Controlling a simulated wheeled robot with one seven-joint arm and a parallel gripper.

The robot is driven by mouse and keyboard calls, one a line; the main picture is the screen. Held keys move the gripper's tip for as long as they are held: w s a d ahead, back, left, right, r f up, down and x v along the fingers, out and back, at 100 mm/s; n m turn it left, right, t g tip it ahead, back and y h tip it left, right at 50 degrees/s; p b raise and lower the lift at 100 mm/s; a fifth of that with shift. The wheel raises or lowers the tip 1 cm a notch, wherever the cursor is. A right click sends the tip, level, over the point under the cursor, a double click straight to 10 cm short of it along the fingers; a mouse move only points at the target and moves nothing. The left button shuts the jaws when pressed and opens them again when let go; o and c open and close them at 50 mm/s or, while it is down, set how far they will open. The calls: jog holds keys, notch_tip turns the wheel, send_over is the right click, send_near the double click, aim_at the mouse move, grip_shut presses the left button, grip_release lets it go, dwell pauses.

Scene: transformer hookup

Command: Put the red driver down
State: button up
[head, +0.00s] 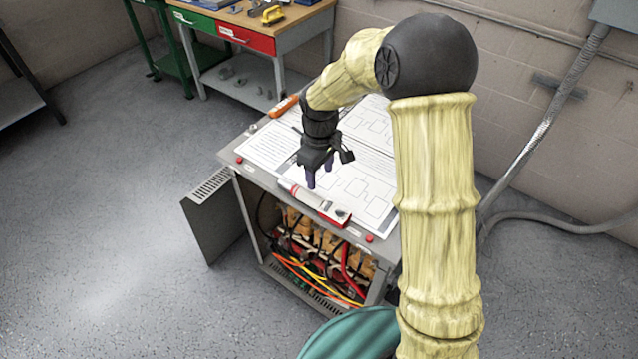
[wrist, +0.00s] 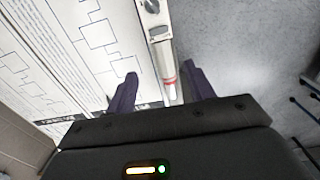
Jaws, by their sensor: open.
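A slim red-and-white tool, which looks like the red driver (head: 316,203), lies along the front edge of the cabinet top (head: 262,176). In the wrist view the driver (wrist: 166,62) shows a pale shaft with a red band and a grey part with a dark knob. My gripper (head: 319,178) is open and points down just behind it, over the printed sheets. In the wrist view its two dark purple fingers (wrist: 160,90) stand apart, with the red-banded end between them in the picture. I cannot tell whether either finger touches it.
Diagram sheets (head: 372,190) cover much of the cabinet top. An orange tool (head: 283,106) lies at its back left. The cabinet's door (head: 215,217) stands open, showing coils and coloured wires (head: 322,262). A workbench (head: 262,45) stands behind; the left floor is clear.

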jog(key=shift+r, duration=0.2)
dwell(0.6)
jog(key=s+d+r+m+t, duration=0.2)
jog(key=s+d+r+m, duration=0.2)
jog(key=s+d+m, duration=0.6)
jog(key=s+d, duration=0.3)
jog(key=s, duration=0.4)
jog(key=shift+r+t, duration=0.15)
jog(key=shift+t, duration=0.15)
jog(key=shift+s+d, duration=0.15)
jog(key=shift+s, duration=0.15)
